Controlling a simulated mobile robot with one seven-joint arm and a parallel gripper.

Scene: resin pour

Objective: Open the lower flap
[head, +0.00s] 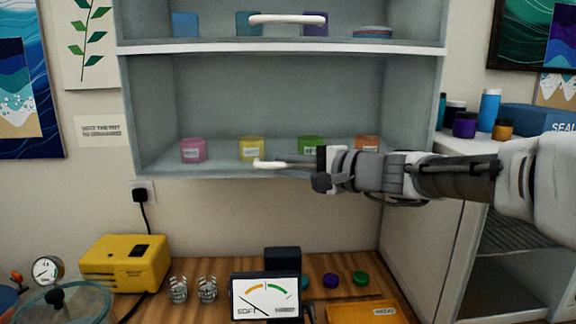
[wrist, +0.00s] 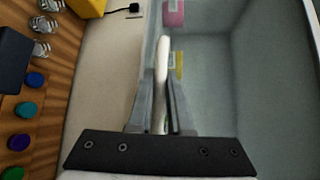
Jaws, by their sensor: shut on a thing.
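The wall cabinet has a lower compartment with a white bar handle (head: 270,163) at its bottom front edge. The lower flap looks clear, since the jars show behind the handle; its panel is hard to make out and seems to be down over the compartment. My gripper (head: 308,166) comes from the right and is shut on the right part of this handle. In the wrist view the handle (wrist: 162,58) runs between the two fingers of my gripper (wrist: 160,100). The fingers hide part of the handle.
Pink (head: 193,150), yellow (head: 251,149), green and orange jars stand inside the lower compartment. A second handle (head: 287,19) is on the upper compartment. Below, the wooden bench holds a yellow box (head: 125,263), glasses and a gauge (head: 266,297). A side cabinet stands at right.

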